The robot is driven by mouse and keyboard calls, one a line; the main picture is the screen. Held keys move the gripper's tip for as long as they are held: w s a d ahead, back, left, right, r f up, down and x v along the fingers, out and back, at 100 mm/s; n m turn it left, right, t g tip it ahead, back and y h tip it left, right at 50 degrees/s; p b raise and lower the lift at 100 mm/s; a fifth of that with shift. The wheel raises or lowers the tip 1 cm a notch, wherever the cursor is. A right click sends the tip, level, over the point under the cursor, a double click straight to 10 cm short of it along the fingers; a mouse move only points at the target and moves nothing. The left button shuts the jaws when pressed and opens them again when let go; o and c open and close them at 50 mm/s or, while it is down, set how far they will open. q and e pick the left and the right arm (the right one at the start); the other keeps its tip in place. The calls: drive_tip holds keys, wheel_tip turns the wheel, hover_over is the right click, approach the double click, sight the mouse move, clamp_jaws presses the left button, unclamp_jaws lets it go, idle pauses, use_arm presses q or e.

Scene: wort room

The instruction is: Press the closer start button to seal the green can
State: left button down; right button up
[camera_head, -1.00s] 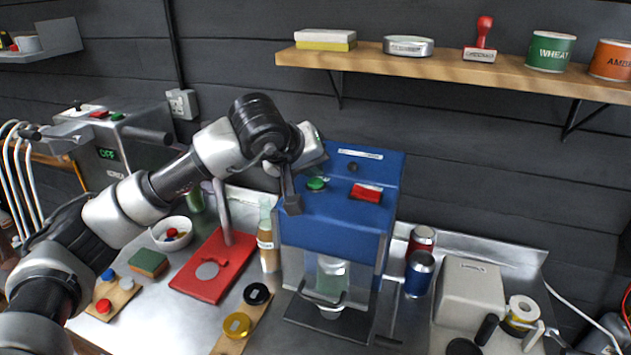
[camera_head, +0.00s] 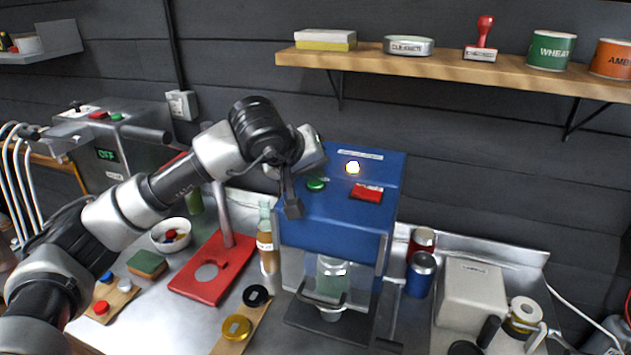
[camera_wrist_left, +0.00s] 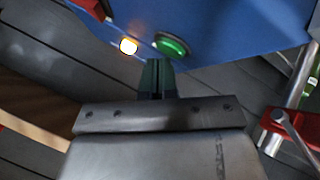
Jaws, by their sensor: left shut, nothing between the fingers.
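The closer is a blue machine (camera_head: 335,235) on the steel counter. Its top carries a green start button (camera_head: 316,185), a red button (camera_head: 367,193) and a glowing lamp (camera_head: 353,168). The green can (camera_head: 331,284) stands inside the closer behind a clear guard and is partly obscured. My left gripper (camera_head: 293,210) is shut and empty, fingers pointing down at the closer's left side, near the green button. In the left wrist view its fingertips (camera_wrist_left: 157,66) lie just beside the green button (camera_wrist_left: 171,45), apart from it in the picture; contact cannot be told. My right gripper is not in view.
A red stand (camera_head: 205,285) and a bottle (camera_head: 266,245) are left of the closer. A red can (camera_head: 421,240), a blue can (camera_head: 420,273) and a beige box (camera_head: 469,292) are on its right. A wooden shelf (camera_head: 450,68) hangs above.

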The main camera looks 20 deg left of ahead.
sight(312, 182)
use_arm(q)
drive_tip(key=shift+r, duration=0.1)
drive_tip(key=shift+r+p, duration=0.3)
drive_tip(key=shift+r, duration=0.35)
drive_tip(key=shift+r+p, duration=1.3)
drive_tip(key=shift+r, duration=1.25)
drive_tip(key=shift+f, duration=0.1)
